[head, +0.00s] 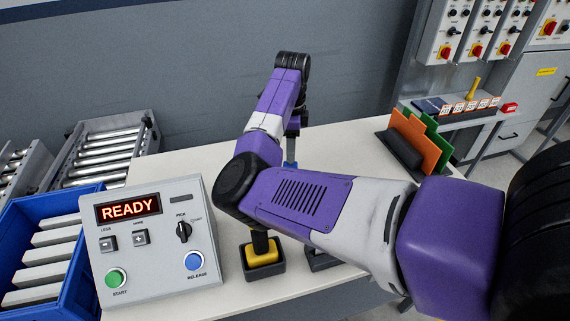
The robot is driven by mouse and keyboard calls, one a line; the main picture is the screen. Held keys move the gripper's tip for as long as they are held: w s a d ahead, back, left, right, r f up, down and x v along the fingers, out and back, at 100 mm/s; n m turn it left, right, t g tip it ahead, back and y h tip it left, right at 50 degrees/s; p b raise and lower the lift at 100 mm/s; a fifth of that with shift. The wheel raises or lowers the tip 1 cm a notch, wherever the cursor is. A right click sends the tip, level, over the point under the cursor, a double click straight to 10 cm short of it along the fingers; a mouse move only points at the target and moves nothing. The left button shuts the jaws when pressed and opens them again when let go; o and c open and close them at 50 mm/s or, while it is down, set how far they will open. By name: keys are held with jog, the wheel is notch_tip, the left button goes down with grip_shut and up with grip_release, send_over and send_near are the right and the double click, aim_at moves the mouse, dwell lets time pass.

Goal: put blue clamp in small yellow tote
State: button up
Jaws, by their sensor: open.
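My gripper (291,150) points down over the pale table behind my elbow. My forearm and elbow partly hide it, and its fingers are small. A small blue thing (289,164) shows just below the gripper; it may be the blue clamp, but its shape is mostly hidden. I cannot tell whether they touch. A small yellow block (263,254) with a dark upright part sits in a dark square holder on the table, near the front edge, beside the control box. I cannot tell whether it is the small yellow tote; nothing else in view clearly looks like a tote of that colour.
A grey control box (155,246) reading READY stands at the left front. A blue crate (75,272) and roller conveyors (104,152) lie left of it. A rack with orange and green panels (418,139) stands at the right. The table's (190,165) back left is clear.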

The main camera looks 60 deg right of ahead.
aim_at(290, 165)
jog(key=f, duration=0.2)
jog(key=f+p, duration=0.1)
jog(key=f, duration=0.4)
jog(key=shift+a+f+p, duration=0.1)
jog(key=shift+a+p, duration=0.15)
jog(key=shift+p, duration=0.1)
grip_shut()
